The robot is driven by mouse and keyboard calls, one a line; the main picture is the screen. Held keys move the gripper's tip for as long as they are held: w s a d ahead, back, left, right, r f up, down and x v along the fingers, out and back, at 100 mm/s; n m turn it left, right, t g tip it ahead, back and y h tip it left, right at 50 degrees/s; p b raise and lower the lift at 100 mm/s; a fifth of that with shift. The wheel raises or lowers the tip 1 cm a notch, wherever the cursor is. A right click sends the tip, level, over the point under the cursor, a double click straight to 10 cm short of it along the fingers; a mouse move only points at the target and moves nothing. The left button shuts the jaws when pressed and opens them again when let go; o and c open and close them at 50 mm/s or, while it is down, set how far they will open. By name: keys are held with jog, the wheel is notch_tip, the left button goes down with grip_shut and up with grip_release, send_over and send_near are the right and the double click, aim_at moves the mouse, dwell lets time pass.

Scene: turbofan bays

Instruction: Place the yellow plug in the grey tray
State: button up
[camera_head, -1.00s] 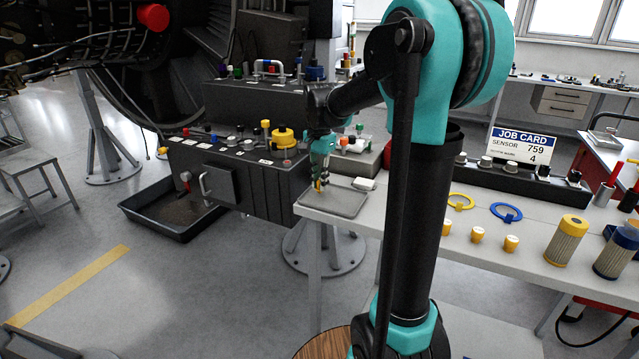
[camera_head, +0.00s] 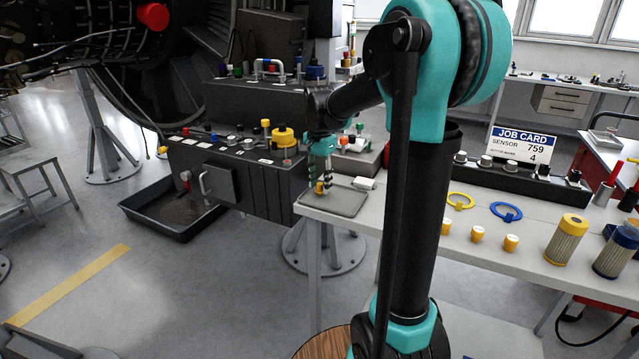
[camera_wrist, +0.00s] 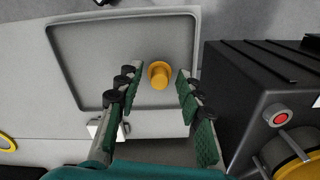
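The yellow plug (camera_head: 320,187) is at the grey tray (camera_head: 345,204), near the tray's left back part in the head view. In the wrist view the plug (camera_wrist: 159,76) stands over the tray floor (camera_wrist: 110,50), near the edge closest to my gripper. My gripper (camera_wrist: 158,85) is open, with its green-padded fingers on either side of the plug and a visible gap on each side. In the head view my gripper (camera_head: 322,174) points down at the tray. The plug seems to rest on the tray floor, and nothing else shows in the tray.
A dark box unit (camera_head: 245,185) with knobs stands close to the tray's left. A white block (camera_head: 364,183) lies by the tray's back right edge. Several small yellow-topped pieces, a yellow ring (camera_head: 459,201) and a blue ring (camera_head: 506,212) lie farther right on the bench.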

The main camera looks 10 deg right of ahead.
aim_at(320, 184)
notch_tip(320, 184, up, 12)
dwell(0.5)
